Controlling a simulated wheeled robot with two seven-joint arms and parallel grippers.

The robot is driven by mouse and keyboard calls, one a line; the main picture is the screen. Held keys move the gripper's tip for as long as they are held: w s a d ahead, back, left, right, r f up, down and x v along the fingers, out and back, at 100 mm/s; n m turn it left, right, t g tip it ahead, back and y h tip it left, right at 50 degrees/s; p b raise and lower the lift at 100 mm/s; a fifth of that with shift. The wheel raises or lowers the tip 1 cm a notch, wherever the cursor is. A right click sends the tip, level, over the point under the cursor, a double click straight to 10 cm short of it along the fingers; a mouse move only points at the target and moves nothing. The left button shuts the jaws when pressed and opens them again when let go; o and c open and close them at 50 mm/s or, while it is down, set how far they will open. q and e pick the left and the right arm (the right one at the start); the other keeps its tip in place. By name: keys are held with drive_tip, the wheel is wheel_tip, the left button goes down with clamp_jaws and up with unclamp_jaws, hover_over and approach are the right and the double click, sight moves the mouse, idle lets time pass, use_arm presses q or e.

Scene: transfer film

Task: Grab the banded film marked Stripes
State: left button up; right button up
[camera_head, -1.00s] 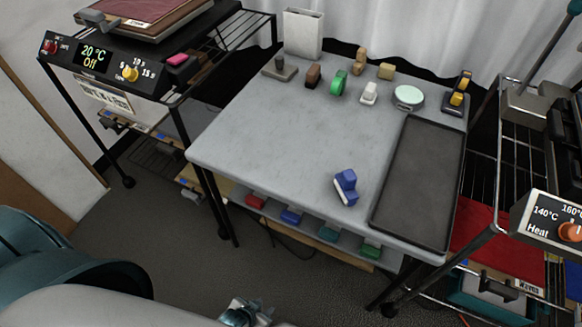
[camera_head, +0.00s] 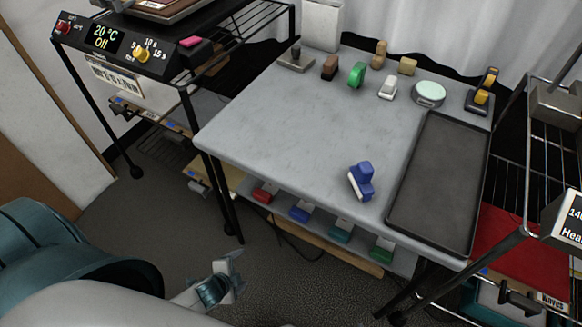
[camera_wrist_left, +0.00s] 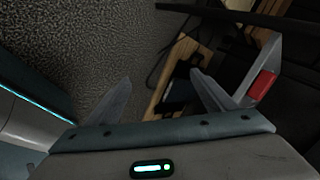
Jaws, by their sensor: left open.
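I cannot make out a banded film or a label reading Stripes in either view. A label reading WAVES (camera_head: 553,301) shows on the right rack, beside red sheet material (camera_head: 505,232). A sign on the left rack (camera_head: 115,77) is too small to read. My left gripper (camera_head: 238,274) is open and empty, low over the floor in front of the grey table. In the left wrist view its two fingers (camera_wrist_left: 160,84) are spread apart, with dark floor and wooden shelf edges beyond. My right gripper is not in view.
The grey table (camera_head: 290,130) holds a blue roller-like tool (camera_head: 361,181), a dark tray (camera_head: 440,185) and several small tools at the back. Coloured blocks sit on its lower shelf. A heater panel (camera_head: 120,45) reading 20 °C, Off stands left.

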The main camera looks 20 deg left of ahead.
sight(260, 193)
use_arm(q)
drive_tip(key=w+a+r+m+t+b, duration=0.2)
drive_tip(key=w+a+r+m+b, duration=0.15)
drive_tip(key=a+m, duration=0.3)
drive_tip(key=w+r+m+t+h+b, duration=0.1)
drive_tip(key=w+r+m+t+b, duration=0.3)
drive_tip(key=r+m, duration=0.7)
drive_tip(key=w+m+b, duration=0.2)
drive_tip(key=m+b, duration=0.2)
drive_tip(key=m, duration=0.3)
drive_tip(key=shift+d+r+h+b, duration=0.2)
drive_tip(key=shift+r+h+b, duration=0.15)
drive_tip(key=shift+h+b, duration=0.05)
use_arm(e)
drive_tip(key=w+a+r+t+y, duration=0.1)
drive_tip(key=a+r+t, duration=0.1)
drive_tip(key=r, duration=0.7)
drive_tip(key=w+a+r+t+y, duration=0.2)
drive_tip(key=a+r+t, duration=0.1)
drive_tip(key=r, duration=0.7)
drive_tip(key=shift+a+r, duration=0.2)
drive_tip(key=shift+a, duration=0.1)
